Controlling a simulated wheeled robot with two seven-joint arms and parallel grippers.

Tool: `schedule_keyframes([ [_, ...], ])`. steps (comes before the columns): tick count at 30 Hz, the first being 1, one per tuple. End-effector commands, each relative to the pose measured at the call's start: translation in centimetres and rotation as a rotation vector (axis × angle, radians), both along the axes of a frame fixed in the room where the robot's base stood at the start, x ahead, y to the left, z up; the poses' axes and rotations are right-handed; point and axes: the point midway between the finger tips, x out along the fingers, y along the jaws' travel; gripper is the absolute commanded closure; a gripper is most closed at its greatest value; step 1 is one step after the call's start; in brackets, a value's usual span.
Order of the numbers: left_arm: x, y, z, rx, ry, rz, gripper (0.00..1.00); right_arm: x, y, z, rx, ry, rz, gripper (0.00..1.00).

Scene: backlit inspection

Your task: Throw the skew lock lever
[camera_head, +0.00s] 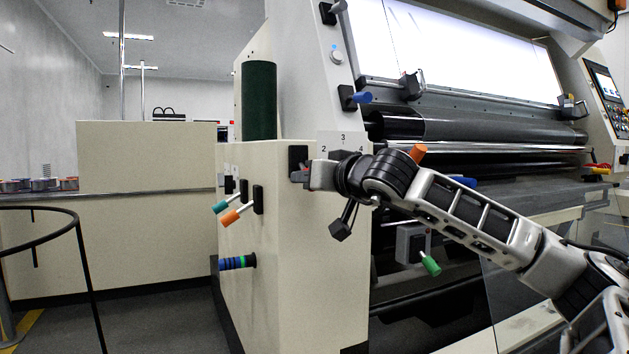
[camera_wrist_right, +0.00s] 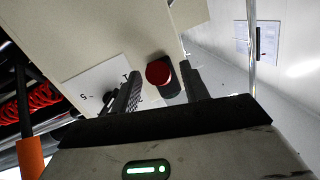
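A red-ended handle (camera_wrist_right: 158,73) with a dark shaft shows in the right wrist view, between the fingers of my right gripper (camera_wrist_right: 162,88). The fingers are apart, with a gap visible on each side of the red end. In the head view my right gripper (camera_head: 308,176) is at the upper front corner of the cream cabinet (camera_head: 300,250), by a black mounting plate (camera_head: 298,157). The gripper hides most of the handle there. No readable label says which handle is the skew lock lever. My left gripper is not in view.
A green-tipped lever (camera_head: 430,265) hangs below my right arm. Rollers (camera_head: 490,132) lie behind it. Floor at lower left is partly clear beside a black hoop stand (camera_head: 84,262).

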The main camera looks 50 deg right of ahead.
Motion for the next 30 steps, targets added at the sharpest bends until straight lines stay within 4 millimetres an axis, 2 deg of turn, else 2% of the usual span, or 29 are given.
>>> schedule_keyframes([
  [6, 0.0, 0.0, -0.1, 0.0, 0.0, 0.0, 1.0, -0.1, 0.0, 0.0, 0.0, 0.001, 0.0, 0.55],
  [11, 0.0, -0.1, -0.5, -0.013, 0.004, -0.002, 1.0, -1.3, 0.2, 0.0, -0.004, -0.001, -0.002, 0.55],
  [17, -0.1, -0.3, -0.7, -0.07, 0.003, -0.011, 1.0, -4.6, 1.1, 0.3, -0.009, 0.0, -0.004, 0.55],
  [19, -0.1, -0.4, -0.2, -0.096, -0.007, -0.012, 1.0, -6.0, 1.5, 0.5, -0.007, -0.001, -0.005, 0.55],
  [21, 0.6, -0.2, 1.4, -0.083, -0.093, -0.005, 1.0, -7.5, 1.9, 0.7, -0.006, -0.002, -0.005, 0.55],
  [30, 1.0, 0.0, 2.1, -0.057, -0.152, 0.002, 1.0, -13.3, 3.5, 1.5, -0.001, -0.002, -0.004, 0.55],
])
